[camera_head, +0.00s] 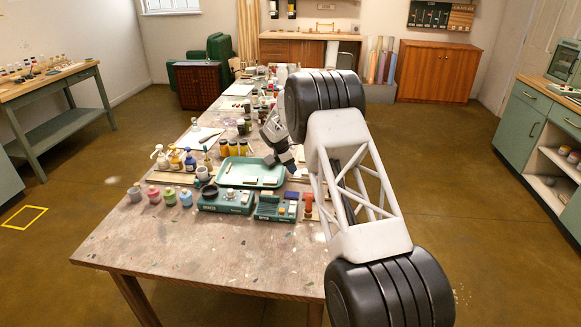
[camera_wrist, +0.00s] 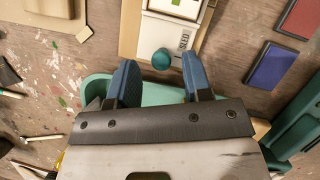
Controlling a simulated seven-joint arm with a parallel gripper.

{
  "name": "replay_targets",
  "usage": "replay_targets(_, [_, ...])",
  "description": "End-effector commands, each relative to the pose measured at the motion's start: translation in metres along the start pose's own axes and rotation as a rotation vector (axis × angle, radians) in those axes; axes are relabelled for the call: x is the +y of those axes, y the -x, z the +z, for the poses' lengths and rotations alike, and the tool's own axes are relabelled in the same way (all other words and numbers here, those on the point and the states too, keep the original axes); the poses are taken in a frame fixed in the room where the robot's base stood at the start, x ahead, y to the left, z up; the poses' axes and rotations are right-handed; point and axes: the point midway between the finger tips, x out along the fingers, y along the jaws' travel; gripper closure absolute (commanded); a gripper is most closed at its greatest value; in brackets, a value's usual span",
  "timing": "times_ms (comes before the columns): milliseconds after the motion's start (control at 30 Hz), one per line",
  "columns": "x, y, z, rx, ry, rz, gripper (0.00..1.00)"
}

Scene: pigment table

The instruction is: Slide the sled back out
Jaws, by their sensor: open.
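The sled (camera_wrist: 178,32) is a pale piece marked "SLED" at the top of the wrist view, on a light wooden base (camera_wrist: 130,28). A round teal knob (camera_wrist: 161,58) stands at its near end. My gripper (camera_wrist: 160,66) is open, its two blue fingers apart, one to each side of the knob in the picture. I see no finger touching the knob, and I cannot tell the height between them. In the head view my gripper (camera_head: 283,158) hangs over the table by the green tray's right end. I cannot make out the sled there; my arm covers that side.
A green tray (camera_head: 240,182) lies under and beside my gripper. Green devices (camera_head: 225,205) stand in front of it. Red (camera_wrist: 300,18) and blue (camera_wrist: 270,66) pads lie right of the sled. Jars (camera_head: 233,148) and bottles crowd the left. The table's front (camera_head: 220,255) is clear.

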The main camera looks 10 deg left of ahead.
Motion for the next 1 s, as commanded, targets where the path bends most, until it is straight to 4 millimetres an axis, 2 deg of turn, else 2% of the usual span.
replay_targets(600, [0.001,0.067,-0.001,0.000,0.000,0.002,0.55])
replay_targets(767, [0.000,0.074,-0.001,0.000,0.000,0.001,0.55])
replay_targets(1000, [0.000,0.075,-0.001,0.000,0.000,0.001,0.55])
